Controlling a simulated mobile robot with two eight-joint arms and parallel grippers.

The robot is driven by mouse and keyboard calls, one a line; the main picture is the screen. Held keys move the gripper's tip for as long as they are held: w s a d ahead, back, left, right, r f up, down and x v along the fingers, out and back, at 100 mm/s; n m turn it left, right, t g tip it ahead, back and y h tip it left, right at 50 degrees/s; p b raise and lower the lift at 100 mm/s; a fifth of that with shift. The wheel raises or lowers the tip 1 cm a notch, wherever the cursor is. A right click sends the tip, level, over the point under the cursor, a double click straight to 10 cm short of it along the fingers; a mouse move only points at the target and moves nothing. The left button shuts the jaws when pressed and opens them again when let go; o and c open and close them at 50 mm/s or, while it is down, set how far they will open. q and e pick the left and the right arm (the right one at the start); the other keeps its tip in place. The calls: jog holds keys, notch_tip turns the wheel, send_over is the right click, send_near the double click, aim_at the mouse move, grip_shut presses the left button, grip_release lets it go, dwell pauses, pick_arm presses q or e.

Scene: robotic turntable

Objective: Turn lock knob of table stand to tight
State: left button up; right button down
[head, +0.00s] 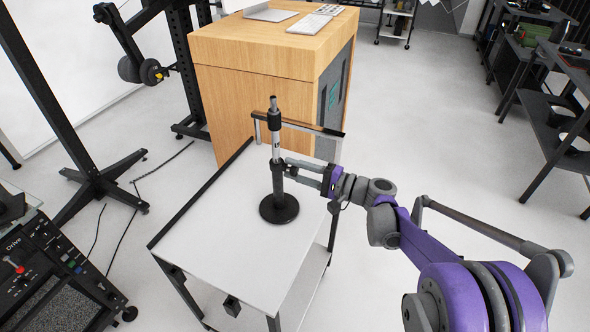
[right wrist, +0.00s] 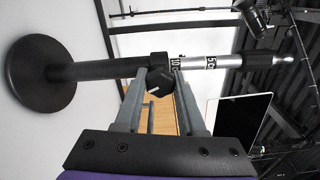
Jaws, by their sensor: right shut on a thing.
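The table stand (head: 279,209) stands upright on the white top of a small cart (head: 215,240). The black lock knob (right wrist: 157,84) sits where the black post meets the silver tube. My right gripper (head: 284,168) reaches in from the right, its two fingers on either side of the knob and shut on it. My left gripper is not in view.
A wooden cabinet (head: 250,62) with a laptop and keyboard stands behind the cart. A black frame stand (head: 95,180) and a control console (head: 50,270) are at the left. Dark shelving (head: 560,110) is at the right. The floor right of the cart is clear.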

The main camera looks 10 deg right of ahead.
jog(key=m, duration=0.4)
jog(key=shift+f+m, duration=0.1)
jog(key=shift+m, duration=0.3)
dwell(0.4)
jog(key=c, duration=0.5)
grip_release()
jog(key=shift+d, duration=0.1)
jog(key=v, duration=1)
jog(key=shift+s+d, duration=0.25)
jog(key=shift+a, duration=0.15)
